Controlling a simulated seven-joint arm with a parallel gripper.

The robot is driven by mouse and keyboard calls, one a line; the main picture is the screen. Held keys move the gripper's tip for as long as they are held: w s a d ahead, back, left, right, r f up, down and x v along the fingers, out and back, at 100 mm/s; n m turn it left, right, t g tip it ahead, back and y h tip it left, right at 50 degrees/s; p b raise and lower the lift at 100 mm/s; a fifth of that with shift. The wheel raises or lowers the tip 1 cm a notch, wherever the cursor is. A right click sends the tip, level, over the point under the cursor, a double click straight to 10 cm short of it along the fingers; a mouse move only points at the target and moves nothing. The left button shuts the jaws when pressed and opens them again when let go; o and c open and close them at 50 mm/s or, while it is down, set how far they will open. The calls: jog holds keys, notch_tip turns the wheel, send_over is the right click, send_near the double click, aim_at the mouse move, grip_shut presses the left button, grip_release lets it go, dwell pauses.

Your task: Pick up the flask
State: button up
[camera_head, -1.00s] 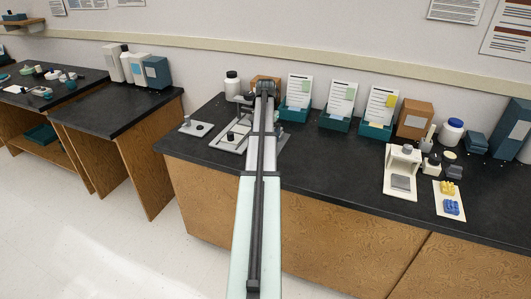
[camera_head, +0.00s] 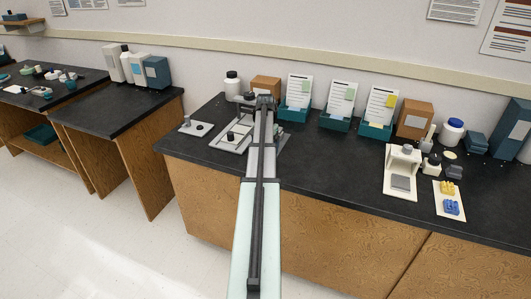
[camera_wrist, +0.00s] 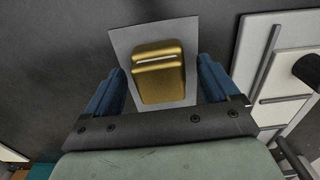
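A gold, rounded block-like object (camera_wrist: 160,80) with a bright groove across it, which looks like the flask, lies on a grey sheet or plate (camera_wrist: 122,42) in the wrist view. My gripper (camera_wrist: 160,76) is open, with one blue finger on each side of the gold object. Gaps show between it and both fingers, so neither appears to touch it. I cannot tell how far the fingertips reach down beside it. In the head view my arm hides the flask and the fingers.
A pale fixture with rails and a black knob (camera_wrist: 307,70) stands close on the right in the wrist view. In the head view, a white jar (camera_head: 232,86), a cardboard box (camera_head: 266,84) and teal document holders (camera_head: 295,112) stand behind. The black counter (camera_head: 335,158) is clear right of my arm.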

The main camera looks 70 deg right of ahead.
jog(key=c, duration=1.4)
